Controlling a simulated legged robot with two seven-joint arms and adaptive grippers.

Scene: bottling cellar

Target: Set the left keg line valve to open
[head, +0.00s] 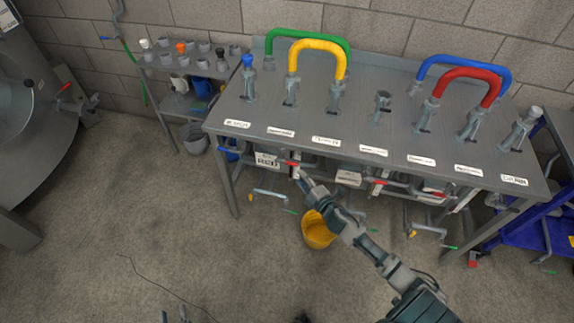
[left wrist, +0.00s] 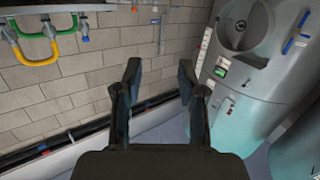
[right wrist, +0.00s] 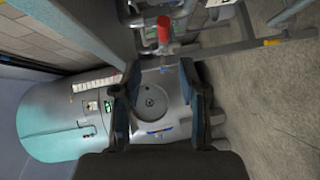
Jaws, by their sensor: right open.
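Under the bench's front edge, a valve with a red handle (head: 290,163) shows at the left, next to a small label plate (head: 267,160) too small to read. My right gripper (head: 303,176) reaches in from the lower right, just below and beside this handle. In the right wrist view the red handle (right wrist: 163,32) stands beyond the two spread fingertips (right wrist: 158,72), with nothing gripped. I cannot tell how the handle lies to its pipe. My left gripper (head: 174,316) barely shows at the bottom edge; in the left wrist view its fingers (left wrist: 158,75) are apart and empty.
Another red handle (head: 378,184) is further right under the bench (head: 300,127). Hoses, green and yellow (head: 318,44), blue and red (head: 465,73), arch above it. A yellow bucket (head: 318,231) stands on the floor below my right arm. A steel tank (head: 20,110) is at left.

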